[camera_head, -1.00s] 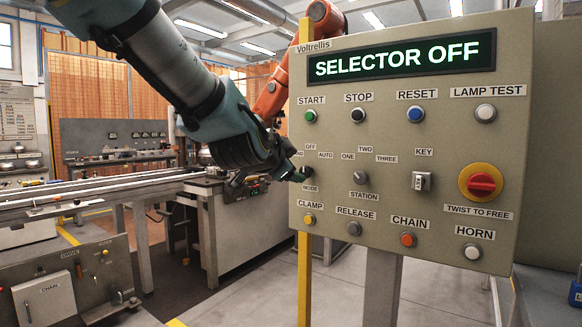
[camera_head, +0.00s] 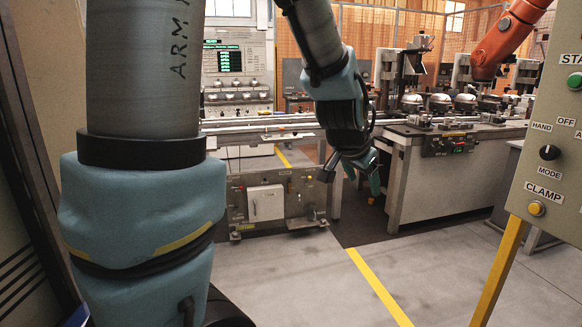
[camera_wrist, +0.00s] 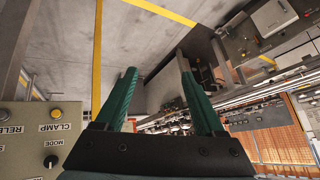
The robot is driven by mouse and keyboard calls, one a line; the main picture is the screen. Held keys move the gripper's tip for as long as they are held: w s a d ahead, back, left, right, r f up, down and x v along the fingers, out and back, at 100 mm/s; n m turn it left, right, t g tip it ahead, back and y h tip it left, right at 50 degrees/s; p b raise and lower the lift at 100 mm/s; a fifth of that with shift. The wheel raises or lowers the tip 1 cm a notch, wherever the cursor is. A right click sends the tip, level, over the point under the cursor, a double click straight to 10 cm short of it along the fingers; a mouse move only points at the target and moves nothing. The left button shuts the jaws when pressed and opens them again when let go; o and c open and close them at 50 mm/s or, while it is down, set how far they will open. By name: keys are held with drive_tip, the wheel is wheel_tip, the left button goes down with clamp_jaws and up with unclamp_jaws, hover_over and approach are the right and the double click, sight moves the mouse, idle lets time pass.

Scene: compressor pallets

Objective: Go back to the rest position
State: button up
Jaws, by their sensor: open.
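My gripper (camera_head: 352,174) hangs in mid-air near the middle of the head view, pointing down, well to the left of the control panel (camera_head: 562,95). In the wrist view my gripper (camera_wrist: 156,72) shows two green fingers spread apart with nothing between them. The black MODE knob (camera_head: 550,152) on the panel is clear of the gripper. It also shows upside down in the wrist view (camera_wrist: 50,162), beside the left finger. Most of the panel, including its display, is outside the head view.
A conveyor line with a workbench (camera_head: 440,180) stands behind the gripper. A low cabinet (camera_head: 265,202) is at its left. A yellow post (camera_head: 498,275) stands below the panel. An orange robot arm (camera_head: 500,40) is at the upper right. Grey floor with a yellow line (camera_head: 380,288) lies open in front.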

drive_tip(key=s+a+f+n+g+y+p, duration=0.1)
drive_tip(key=s+a+n, duration=0.2)
drive_tip(key=a, duration=0.4)
drive_tip(key=s+a+f+n+g+y+p, duration=0.1)
drive_tip(key=s+a+n+g+p, duration=0.1)
drive_tip(key=a, duration=0.6)
drive_tip(key=s+a+f+n+g+y+p, duration=0.1)
drive_tip(key=s+a+f+n+y, duration=0.1)
drive_tip(key=a, duration=0.5)
drive_tip(key=s+n, duration=0.1)
drive_tip(key=n, duration=0.1)
drive_tip(key=shift+s+a+n+g, duration=0.3)
drive_tip(key=shift+s+a+g, duration=0.05)
drive_tip(key=shift+s+g, duration=0.05)
